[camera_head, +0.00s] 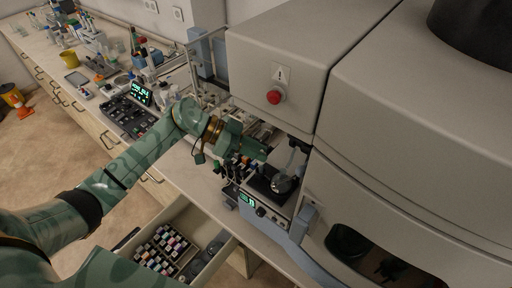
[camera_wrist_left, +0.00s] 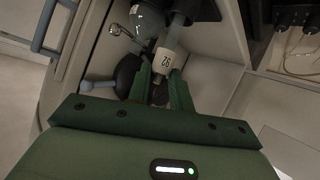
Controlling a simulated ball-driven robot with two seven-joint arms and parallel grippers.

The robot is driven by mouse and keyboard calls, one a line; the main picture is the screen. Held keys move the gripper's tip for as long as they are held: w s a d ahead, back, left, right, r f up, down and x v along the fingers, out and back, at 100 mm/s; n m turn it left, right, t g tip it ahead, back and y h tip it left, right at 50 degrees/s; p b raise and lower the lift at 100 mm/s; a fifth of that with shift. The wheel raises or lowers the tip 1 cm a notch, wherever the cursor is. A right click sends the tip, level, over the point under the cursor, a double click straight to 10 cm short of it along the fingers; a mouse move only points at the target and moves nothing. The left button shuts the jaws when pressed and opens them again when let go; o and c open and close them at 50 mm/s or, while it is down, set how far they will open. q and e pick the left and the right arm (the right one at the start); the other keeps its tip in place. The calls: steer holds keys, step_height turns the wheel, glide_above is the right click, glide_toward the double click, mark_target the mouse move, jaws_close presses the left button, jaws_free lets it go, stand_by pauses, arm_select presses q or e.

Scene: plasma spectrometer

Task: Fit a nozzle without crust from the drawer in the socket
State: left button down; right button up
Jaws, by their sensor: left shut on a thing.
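My left gripper (camera_head: 268,153) reaches in from the left at the instrument's sample bay. In the left wrist view its two green fingers (camera_wrist_left: 161,84) are shut on a small pale nozzle (camera_wrist_left: 165,60) with dark printed characters. The nozzle's upper end meets or overlaps a grey translucent tube (camera_wrist_left: 180,32) beside a round glass chamber (camera_wrist_left: 147,22); I cannot tell whether it is seated in a socket. No crust shows on its visible side. The open drawer (camera_head: 207,268) holds several small coloured-and-white pieces in rows. My right gripper is not in view.
The glass chamber sits on a dark platform by a box with a green display (camera_head: 247,200). Dark-capped vials (camera_head: 236,166) stand close under my left gripper. The large grey instrument (camera_head: 375,110) with a red button fills the right. The bench at left is cluttered.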

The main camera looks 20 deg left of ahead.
arm_select(q)
steer(key=shift+f+b, duration=0.3)
steer(key=shift+f, duration=0.75)
steer(key=c, duration=1.2)
jaws_free()
steer(key=shift+o, duration=0.2)
steer(key=shift+a, duration=0.1)
steer(key=b+v, duration=0.3)
steer(key=v, duration=1.3)
